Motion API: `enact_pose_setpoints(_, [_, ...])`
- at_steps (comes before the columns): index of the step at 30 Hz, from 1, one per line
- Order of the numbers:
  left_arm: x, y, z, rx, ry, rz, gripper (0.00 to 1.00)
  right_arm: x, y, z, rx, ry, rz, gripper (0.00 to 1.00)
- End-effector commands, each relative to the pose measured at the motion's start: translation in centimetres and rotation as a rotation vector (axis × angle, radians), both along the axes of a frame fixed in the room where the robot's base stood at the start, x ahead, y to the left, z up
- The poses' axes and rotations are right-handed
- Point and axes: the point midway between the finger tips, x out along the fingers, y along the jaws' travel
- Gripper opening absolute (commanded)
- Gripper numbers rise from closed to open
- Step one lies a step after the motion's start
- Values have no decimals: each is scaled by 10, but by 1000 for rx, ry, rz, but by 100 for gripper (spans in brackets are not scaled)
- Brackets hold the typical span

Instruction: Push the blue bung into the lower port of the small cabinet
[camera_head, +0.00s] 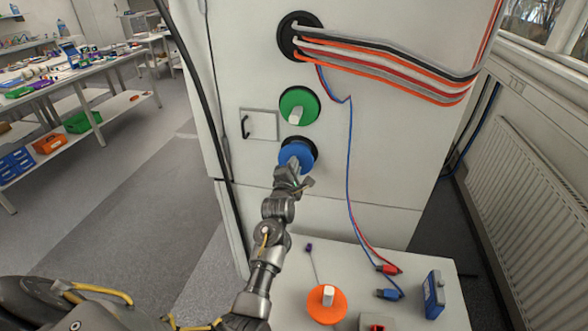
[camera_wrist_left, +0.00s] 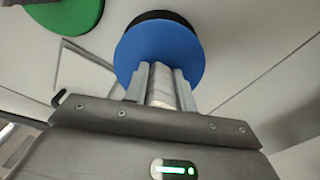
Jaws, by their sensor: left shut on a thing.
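The blue bung (camera_head: 296,153) is a round disc with a pale grip, in front of the lower port (camera_head: 312,142) of the white cabinet (camera_head: 375,150). The port's black rim shows above and to the right of the disc. My left gripper (camera_head: 291,170) is shut on the bung's pale grip, with a finger on each side. In the left wrist view the blue bung (camera_wrist_left: 150,50) faces the wall, and the black rim (camera_wrist_left: 165,15) shows past its top edge. I cannot tell how deep it sits. My right gripper is not in view.
A green bung (camera_head: 299,106) fills the port above, and cables leave the top port (camera_head: 299,36). A hatch (camera_head: 258,125) is left of the ports. A blue and red lead hangs at the right. An orange bung (camera_head: 326,303) lies on the white surface below.

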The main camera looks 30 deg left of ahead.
Motion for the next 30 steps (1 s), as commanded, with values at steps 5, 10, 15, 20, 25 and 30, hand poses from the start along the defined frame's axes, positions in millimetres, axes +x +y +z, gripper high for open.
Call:
enact_pose_setpoints(5, [4,1,1,1,-4,0,0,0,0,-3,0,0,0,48])
enact_pose_setpoints(10, [7,2,1,1,-4,1,0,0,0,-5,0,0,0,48])
enact_pose_setpoints(15, [10,3,1,1,-4,0,0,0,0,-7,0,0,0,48])
enact_pose_setpoints(20, [13,3,1,1,-4,0,0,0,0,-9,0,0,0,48])
enact_pose_setpoints(25, [15,4,2,2,-3,-1,0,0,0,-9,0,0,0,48])
enact_pose_setpoints(30, [15,4,2,2,-3,-1,0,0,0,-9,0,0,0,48])
